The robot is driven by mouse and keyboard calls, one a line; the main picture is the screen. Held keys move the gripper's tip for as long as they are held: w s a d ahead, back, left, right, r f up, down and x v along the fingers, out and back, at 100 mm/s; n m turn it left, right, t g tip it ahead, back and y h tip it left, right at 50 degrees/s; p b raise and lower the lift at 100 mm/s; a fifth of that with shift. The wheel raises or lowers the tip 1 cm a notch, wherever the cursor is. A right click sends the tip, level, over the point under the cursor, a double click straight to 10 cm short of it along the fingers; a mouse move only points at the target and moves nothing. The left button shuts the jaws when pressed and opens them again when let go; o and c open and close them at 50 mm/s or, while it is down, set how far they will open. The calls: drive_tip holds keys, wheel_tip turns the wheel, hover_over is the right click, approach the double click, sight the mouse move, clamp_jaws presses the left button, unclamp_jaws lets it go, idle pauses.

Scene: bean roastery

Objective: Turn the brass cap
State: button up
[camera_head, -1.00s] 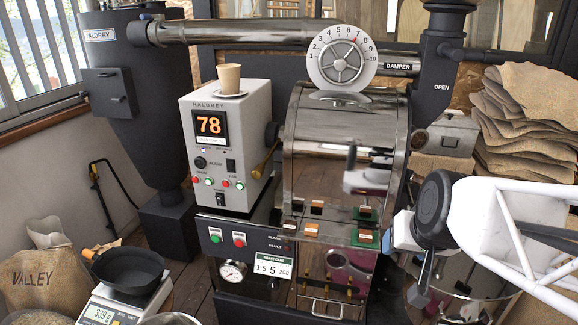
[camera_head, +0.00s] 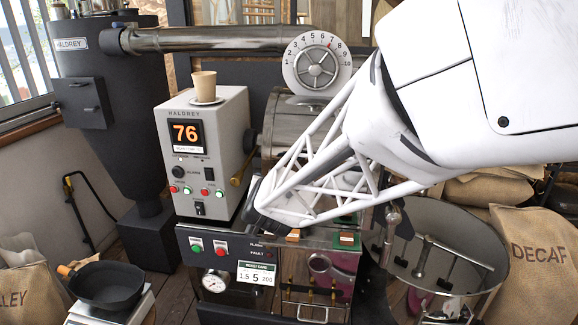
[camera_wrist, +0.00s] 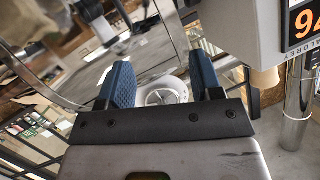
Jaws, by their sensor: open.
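I cannot make out a brass cap for certain in either view. A brass-coloured lever (camera_head: 238,179) shows at the right side of the grey control box, partly beside my arm. My gripper (camera_wrist: 165,80) is open in the wrist view, with two blue ridged fingers apart and nothing between them. Beyond the fingers, a pale spoked wheel (camera_wrist: 163,97) shows in the gap; I see no contact. In the head view my white arm crosses in front of the roaster drum and hides much of its front, and my gripper's fingers cannot be made out there.
The grey control box (camera_head: 210,140) carries a cup (camera_head: 203,86) and a display reading 76. The numbered damper dial (camera_head: 316,61) stands above the drum. A round cooling tray (camera_head: 448,245) and a DECAF sack (camera_head: 538,265) are at right. A pan (camera_head: 107,285) sits on a scale at lower left.

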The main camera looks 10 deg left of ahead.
sight(235, 183)
drive_tip(key=a+f+m+t+h, duration=0.2)
drive_tip(key=a+f, duration=0.3)
drive_tip(key=a, duration=0.7)
drive_tip(key=shift+s+t+h, duration=0.3)
drive_tip(key=shift+t+h, duration=0.5)
drive_tip(key=shift+t, duration=0.1)
drive_tip(key=shift+w, duration=3.9)
drive_tip(key=c, duration=0.9)
